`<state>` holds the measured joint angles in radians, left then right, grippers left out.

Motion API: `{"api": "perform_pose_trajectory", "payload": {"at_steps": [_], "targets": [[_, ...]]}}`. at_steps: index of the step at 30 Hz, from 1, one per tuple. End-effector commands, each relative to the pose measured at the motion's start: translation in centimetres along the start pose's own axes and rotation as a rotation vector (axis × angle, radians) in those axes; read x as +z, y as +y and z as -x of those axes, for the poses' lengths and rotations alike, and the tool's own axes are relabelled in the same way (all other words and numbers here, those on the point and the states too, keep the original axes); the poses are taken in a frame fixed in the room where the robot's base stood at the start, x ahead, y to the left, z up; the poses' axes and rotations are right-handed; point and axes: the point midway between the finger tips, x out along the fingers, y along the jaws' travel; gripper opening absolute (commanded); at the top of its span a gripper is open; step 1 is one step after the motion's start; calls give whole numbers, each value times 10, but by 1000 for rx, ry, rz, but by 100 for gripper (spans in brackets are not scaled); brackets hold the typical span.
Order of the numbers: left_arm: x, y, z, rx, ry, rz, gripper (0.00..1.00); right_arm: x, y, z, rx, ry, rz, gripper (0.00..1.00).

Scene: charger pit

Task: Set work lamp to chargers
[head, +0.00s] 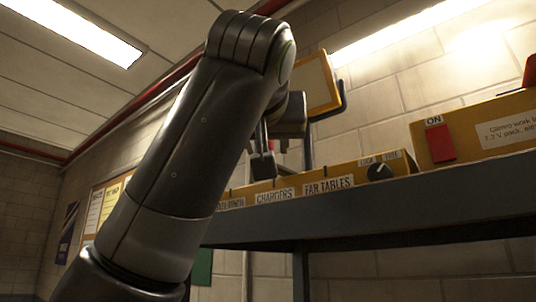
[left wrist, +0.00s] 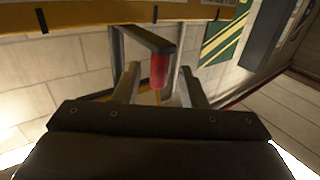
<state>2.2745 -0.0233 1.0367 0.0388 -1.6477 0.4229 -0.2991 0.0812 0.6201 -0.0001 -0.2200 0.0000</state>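The work lamp (head: 318,84) is a yellow-framed panel in a dark bracket above the shelf. Below it runs a yellow bar (head: 345,172) with white labels, among them CHARGERS (head: 275,195) and FAR TABLES (head: 328,185). My left gripper (head: 284,155) is above the bar near the CHARGERS label, partly hidden by my arm. In the left wrist view, my left gripper (left wrist: 160,72) is open, with a red handle (left wrist: 158,72) between its fingers and gaps showing on both sides. A bit of red also shows in the head view (head: 283,146). My right gripper is not in view.
A black knob (head: 379,171) marked LOCK and FREE sits at the bar's right end. A yellow box (head: 470,130) with a red ON switch (head: 440,144) stands on the grey shelf (head: 400,208). A block wall is close behind.

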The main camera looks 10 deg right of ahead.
Motion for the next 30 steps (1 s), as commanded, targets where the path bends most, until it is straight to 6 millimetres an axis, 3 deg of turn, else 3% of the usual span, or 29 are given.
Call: {"api": "perform_pose_trajectory", "payload": {"at_steps": [3,15,21,30], "targets": [[5,1,30,2,6,-1,38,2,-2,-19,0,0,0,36],[3,2,122,3,4,-1,38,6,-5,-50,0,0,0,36],[2,2,143,3,1,-1,38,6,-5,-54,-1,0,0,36],[1,3,147,3,0,-1,38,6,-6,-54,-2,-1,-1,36]]}}
